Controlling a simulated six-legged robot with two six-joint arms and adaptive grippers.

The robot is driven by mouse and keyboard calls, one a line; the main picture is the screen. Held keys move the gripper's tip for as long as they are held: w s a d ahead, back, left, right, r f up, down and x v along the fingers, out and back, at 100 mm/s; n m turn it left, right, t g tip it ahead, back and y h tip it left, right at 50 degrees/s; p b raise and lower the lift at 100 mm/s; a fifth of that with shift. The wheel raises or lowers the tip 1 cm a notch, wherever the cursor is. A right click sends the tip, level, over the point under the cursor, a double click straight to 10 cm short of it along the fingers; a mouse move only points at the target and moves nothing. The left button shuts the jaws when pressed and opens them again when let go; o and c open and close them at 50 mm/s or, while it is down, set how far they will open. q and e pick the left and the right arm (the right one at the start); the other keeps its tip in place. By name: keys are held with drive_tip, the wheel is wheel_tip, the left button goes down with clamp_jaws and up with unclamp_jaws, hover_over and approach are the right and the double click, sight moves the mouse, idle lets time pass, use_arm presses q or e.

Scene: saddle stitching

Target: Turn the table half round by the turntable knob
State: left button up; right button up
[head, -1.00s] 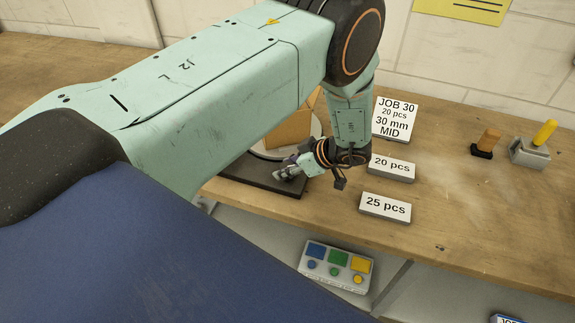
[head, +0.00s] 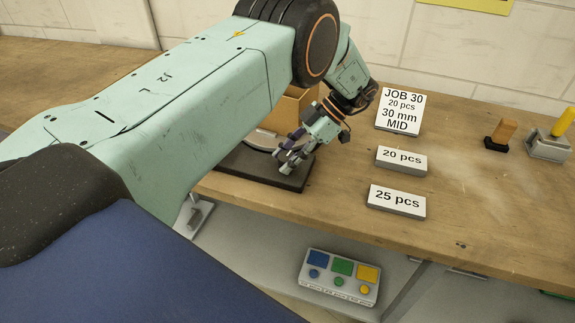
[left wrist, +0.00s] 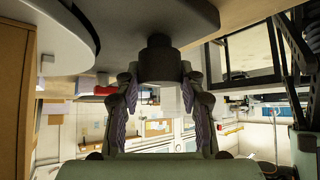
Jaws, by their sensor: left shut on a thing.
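My left gripper (head: 284,158) reaches down over the turntable's dark base plate (head: 290,180) on the bench. In the left wrist view its two fingers (left wrist: 160,100) are closed on a dark round knob (left wrist: 158,55). The knob joins a grey surface (left wrist: 160,15) at the top of that view. In the head view the knob is hidden by the fingers. A small part of the pale turntable disc (head: 262,138) shows beside the gripper, and a brown block (head: 295,108) stands behind it. My left arm hides much of the turntable. My right gripper is not in view.
Right of the gripper stand the JOB 30 card (head: 399,110), the 20 pcs block (head: 401,160) and the 25 pcs block (head: 397,201). A button box (head: 340,277) sits below the bench edge.

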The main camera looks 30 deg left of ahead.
sight(288, 156)
use_arm(q)
drive_tip(key=shift+n+g+h+b, duration=0.3)
drive_tip(key=shift+n+h+b, duration=0.1)
drive_tip(key=shift+n+b, duration=0.2)
drive_tip(key=o, duration=1.2)
drive_tip(key=shift+s, duration=0.1)
drive_tip(key=shift+v, duration=3.05)
drive_tip(key=shift+w+d+r, duration=0.25)
drive_tip(key=shift+w+r, duration=0.2)
drive_tip(key=shift+w, duration=0.05)
